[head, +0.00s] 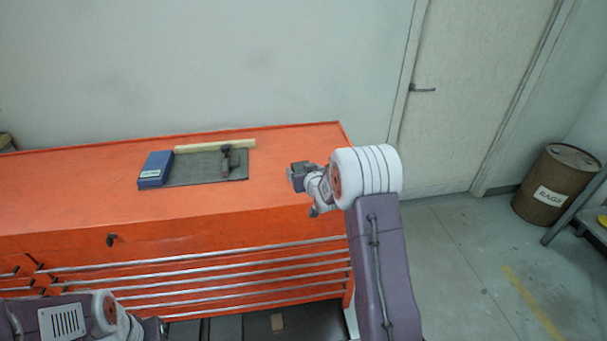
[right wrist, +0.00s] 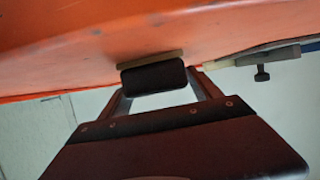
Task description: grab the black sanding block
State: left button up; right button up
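The black sanding block (right wrist: 153,77), with a tan layer along one side, is at the orange bench top in the right wrist view. My right gripper (right wrist: 163,84) has its fingers apart around the block, with a narrow gap showing at the right finger. The left fingertip is partly hidden by the block. In the head view, my right gripper (head: 299,176) is at the bench's right end, and the block cannot be told apart from it. My left gripper (head: 154,329) is low at the left, its fingers unclear.
The orange bench (head: 80,190) holds a grey mat (head: 195,172), a blue box (head: 155,168), a dark hand tool (head: 226,158) and a pale strip (head: 215,146). Rails (head: 200,267) run along the bench front. A brown drum (head: 553,183) stands at the far right.

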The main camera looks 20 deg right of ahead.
jog(key=c, duration=1.2)
jog(key=shift+o, duration=0.2)
notch_tip(320, 180, up, 5)
jog(key=shift+d+f, duration=0.1)
jog(key=shift+f, duration=0.1)
jog(key=s+d+r, duration=0.1)
jog(key=s+r, duration=0.2)
jog(key=s, duration=0.2)
jog(key=s+d+r+p, duration=0.1)
jog(key=s+r, duration=0.2)
jog(key=s, duration=0.3)
jog(key=shift+s+d+r, duration=0.15)
jog(key=shift+d+r, duration=0.05)
jog(key=shift+d, duration=0.2)
